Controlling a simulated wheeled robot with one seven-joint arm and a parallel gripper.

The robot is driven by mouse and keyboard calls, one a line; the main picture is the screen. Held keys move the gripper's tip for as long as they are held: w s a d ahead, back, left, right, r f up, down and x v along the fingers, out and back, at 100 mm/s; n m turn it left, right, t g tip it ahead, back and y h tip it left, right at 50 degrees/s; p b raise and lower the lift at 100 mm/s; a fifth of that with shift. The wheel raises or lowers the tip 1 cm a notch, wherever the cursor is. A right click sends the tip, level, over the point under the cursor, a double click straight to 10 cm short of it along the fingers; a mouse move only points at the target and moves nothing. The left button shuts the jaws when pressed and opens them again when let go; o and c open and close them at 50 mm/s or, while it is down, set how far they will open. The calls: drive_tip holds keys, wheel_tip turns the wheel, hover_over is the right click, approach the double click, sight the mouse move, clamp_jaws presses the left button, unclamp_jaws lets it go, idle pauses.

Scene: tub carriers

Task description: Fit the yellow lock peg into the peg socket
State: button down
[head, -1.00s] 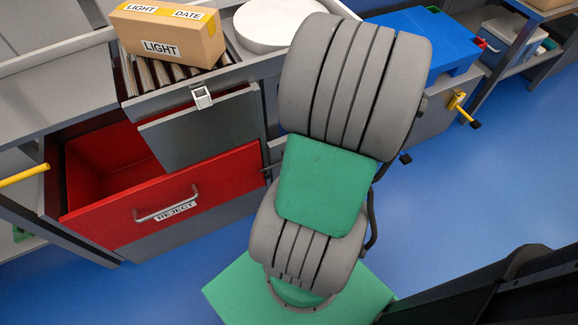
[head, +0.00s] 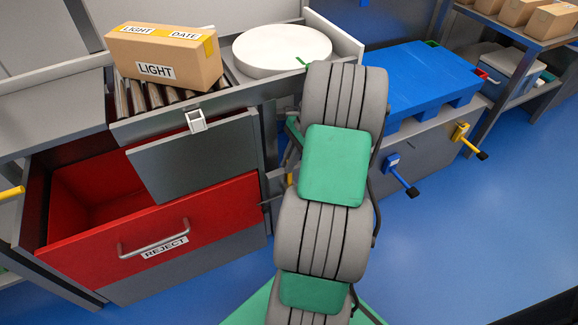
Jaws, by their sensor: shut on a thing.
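My gripper is not in view; my grey and green arm hides the space beyond it. A small yellow piece shows at the left edge of my arm, beside the grey cabinet; I cannot tell whether it is the lock peg. A yellow fitting (head: 461,132) with a black end sticks out of the grey front under the blue pallet, at the right. A similar blue fitting (head: 392,163) is on the same front, just right of my arm. I cannot identify the peg socket.
A red reject drawer (head: 160,222) stands open at the left. A cardboard box (head: 165,57) sits on rollers above it, with a round white disc (head: 281,47) to its right. A blue pallet (head: 420,75) lies behind the fittings. The blue floor at the right is clear.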

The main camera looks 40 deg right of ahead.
drive_tip(key=shift+f, duration=0.4)
drive_tip(key=c, duration=1.5)
unclamp_jaws()
drive_tip(key=p+v, duration=0.2)
drive_tip(key=v, duration=0.2)
drive_tip(key=p+v, duration=0.2)
drive_tip(key=v, duration=0.2)
drive_tip(key=shift+a+r, duration=0.1)
drive_tip(key=shift+r, duration=0.25)
